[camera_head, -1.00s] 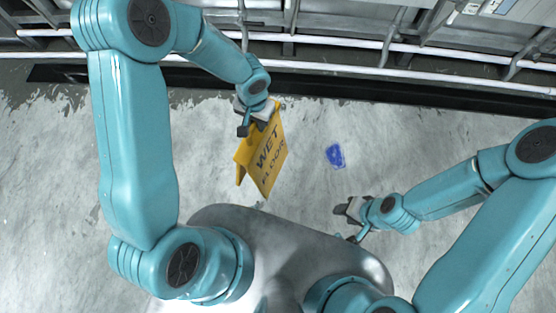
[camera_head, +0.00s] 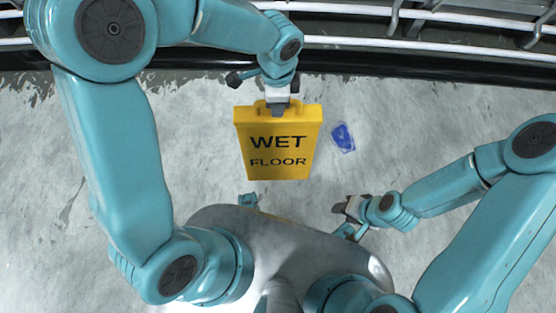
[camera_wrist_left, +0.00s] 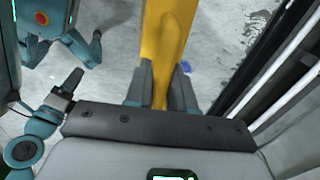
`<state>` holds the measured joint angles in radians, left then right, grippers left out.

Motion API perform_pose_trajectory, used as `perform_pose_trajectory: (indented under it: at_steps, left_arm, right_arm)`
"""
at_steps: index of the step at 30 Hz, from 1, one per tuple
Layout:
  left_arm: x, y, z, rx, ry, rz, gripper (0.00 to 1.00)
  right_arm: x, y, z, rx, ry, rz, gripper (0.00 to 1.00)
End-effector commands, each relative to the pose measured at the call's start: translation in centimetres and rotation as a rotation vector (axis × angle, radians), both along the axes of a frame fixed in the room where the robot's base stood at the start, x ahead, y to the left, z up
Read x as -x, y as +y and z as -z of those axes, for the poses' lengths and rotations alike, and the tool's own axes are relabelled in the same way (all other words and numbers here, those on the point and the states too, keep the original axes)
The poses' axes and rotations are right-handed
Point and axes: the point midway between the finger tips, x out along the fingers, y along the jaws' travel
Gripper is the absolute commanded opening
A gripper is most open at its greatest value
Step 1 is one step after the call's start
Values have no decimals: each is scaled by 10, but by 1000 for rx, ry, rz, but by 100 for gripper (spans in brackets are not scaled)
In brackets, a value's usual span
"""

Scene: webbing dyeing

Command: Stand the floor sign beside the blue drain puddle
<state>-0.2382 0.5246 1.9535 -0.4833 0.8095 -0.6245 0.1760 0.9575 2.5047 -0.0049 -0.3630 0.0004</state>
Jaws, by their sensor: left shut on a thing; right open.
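The yellow floor sign (camera_head: 278,148), lettered WET FLOOR, is held by its top edge in my left gripper (camera_head: 278,106), which is shut on it. The sign hangs with its lettered face toward the head camera. In the left wrist view the sign (camera_wrist_left: 162,50) stands between the two fingers of the left gripper (camera_wrist_left: 158,85). The blue puddle (camera_head: 343,137) lies on the floor just right of the sign; a small bit of the puddle also shows in the left wrist view (camera_wrist_left: 186,66). My right gripper (camera_head: 340,218) is open and empty, below the puddle in the picture.
White pipes (camera_head: 420,56) and a dark strip run along the wall at the top of the head view. The pale, stained concrete floor (camera_head: 430,120) is clear right of the puddle. My own body fills the bottom middle.

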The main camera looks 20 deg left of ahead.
Motion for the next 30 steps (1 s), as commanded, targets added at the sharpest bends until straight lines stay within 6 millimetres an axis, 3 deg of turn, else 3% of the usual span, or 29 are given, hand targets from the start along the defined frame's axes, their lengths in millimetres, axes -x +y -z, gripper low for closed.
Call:
perform_pose_trajectory:
  at_steps: [5,18,30]
  left_arm:
    - [2,-3,20,3,3,66,0]
    - [2,-2,138,3,3,67,0]
    - [2,-2,179,3,1,66,0]
  right_arm:
    - [0,0,15,0,0,0,43]
    - [-5,-5,61,4,-9,21,43]
    - [-10,-9,76,7,-17,37,43]
